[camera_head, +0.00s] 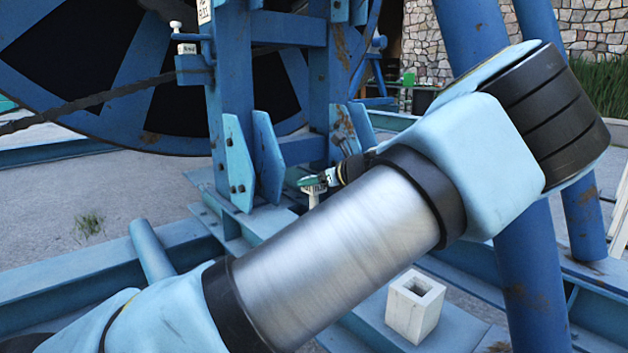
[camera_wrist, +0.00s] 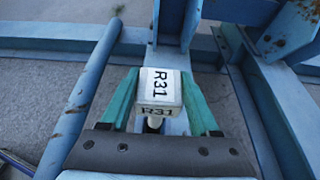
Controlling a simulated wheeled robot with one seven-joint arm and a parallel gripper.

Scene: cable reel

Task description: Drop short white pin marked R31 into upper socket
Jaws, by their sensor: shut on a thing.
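The white pin marked R31 (camera_wrist: 160,83) is between the green fingers of my gripper (camera_wrist: 160,112) in the wrist view. Its label shows on two faces of its square head. In the head view my gripper (camera_head: 313,181) is mostly hidden behind my arm, with the pin's white shaft (camera_head: 314,193) just below it, above the blue frame. A blue bracket (camera_head: 193,75) sits high on the left blue post and has a white labelled piece at it. A white block with a square hole (camera_head: 415,306) stands on the lower blue beam. I cannot tell which of these is the upper socket.
The large blue reel (camera_head: 125,75) fills the upper left. Blue upright plates (camera_head: 238,165) flank the post near my gripper. A dark cable (camera_head: 90,102) runs across the left to the post. My arm covers much of the middle.

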